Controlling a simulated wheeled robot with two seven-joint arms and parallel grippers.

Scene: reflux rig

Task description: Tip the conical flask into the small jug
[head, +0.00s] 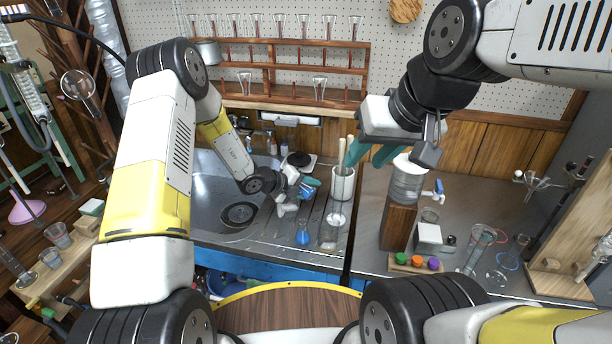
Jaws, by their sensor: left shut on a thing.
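A clear glass vessel (329,233) shows just right of the flask.
A white pot with wooden sticks (343,184) stands behind the glass vessel. A large clear container with a blue tap (407,182) sits on a wooden block (397,226). A rack with coloured caps (416,262) and loose glassware (480,245) occupy the right counter. The sink (215,205) lies left.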

